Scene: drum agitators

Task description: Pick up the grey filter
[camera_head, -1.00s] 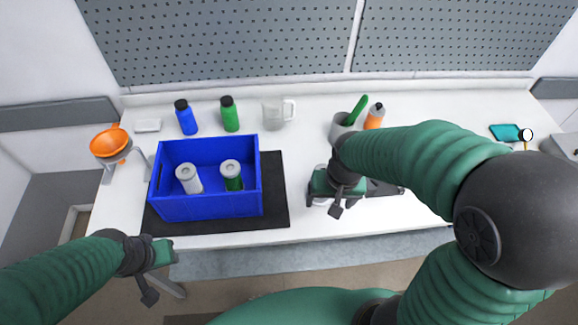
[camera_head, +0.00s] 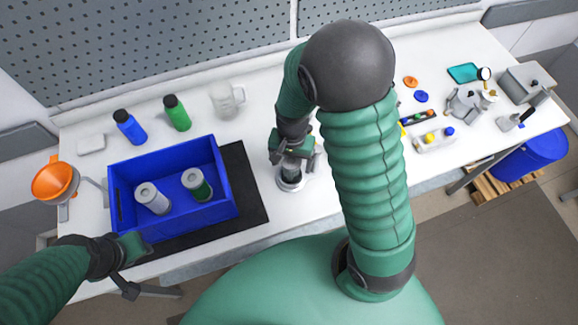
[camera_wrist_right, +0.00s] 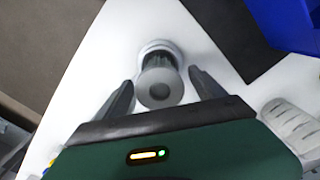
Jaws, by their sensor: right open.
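A grey-topped cylindrical filter (camera_wrist_right: 159,88) stands in a pale round base (camera_wrist_right: 160,47) on the white table in the right wrist view. In the head view the filter (camera_head: 290,171) is partly hidden by my right gripper. My right gripper (camera_wrist_right: 161,78) is open, its fingers to either side of the filter's near end and apart from it. The right gripper (camera_head: 292,152) is above the base in the head view. My left gripper (camera_head: 130,266) hangs by the front of the blue box; its finger opening is unclear.
The blue box (camera_head: 172,216) on a black mat (camera_head: 250,190) holds a grey-white cylinder (camera_head: 152,198) and a green grey-capped one (camera_head: 196,184). Two bottles (camera_head: 130,127) (camera_head: 177,113) and a clear jug (camera_head: 226,100) stand behind. Small parts lie right of my arm.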

